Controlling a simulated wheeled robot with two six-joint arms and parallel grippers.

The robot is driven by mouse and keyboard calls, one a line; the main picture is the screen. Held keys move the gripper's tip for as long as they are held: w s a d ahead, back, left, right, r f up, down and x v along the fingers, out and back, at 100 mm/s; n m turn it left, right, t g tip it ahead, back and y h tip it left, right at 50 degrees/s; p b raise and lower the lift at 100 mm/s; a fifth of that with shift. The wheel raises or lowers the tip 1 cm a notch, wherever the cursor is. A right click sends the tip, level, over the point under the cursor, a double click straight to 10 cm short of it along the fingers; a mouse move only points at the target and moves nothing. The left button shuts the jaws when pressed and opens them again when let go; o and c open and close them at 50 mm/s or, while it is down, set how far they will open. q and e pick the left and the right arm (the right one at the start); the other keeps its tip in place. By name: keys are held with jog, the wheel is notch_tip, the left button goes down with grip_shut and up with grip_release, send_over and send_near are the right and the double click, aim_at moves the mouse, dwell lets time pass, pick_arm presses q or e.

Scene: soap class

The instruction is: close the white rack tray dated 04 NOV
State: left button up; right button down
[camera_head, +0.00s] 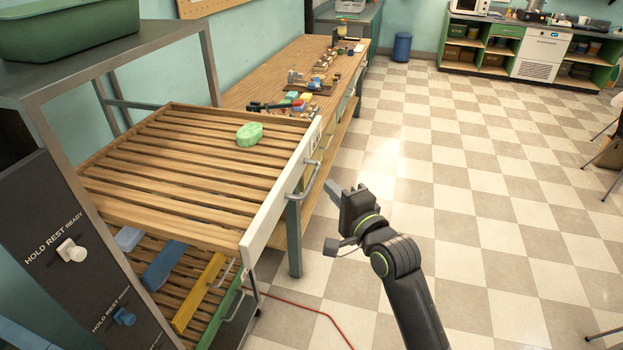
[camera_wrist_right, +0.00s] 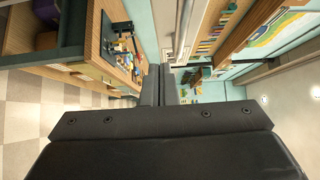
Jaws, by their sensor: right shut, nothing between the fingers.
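The white-fronted rack tray (camera_head: 270,210) is pulled far out of the metal rack in the head view. Its slatted wooden bed is level, and a green oval soap bar (camera_head: 249,134) lies on it. A metal handle (camera_head: 304,181) sits on the white front. A small label near the front's far end is too small to read. My right gripper (camera_head: 333,188) is shut and empty, just right of the handle, with a gap seeming to show between them. In the right wrist view its dark fingers (camera_wrist_right: 160,86) are together. My left gripper is not in view.
A dark panel (camera_head: 70,240) with knobs stands at the left. A wooden bench (camera_head: 265,85) with small items runs behind. The checkered floor (camera_head: 480,200) at right is open.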

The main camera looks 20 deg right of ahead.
aim_at(302, 173)
jog(key=w+a+p, duration=0.1)
jog(key=w+a, duration=0.2)
jog(key=shift+w+a, duration=0.4)
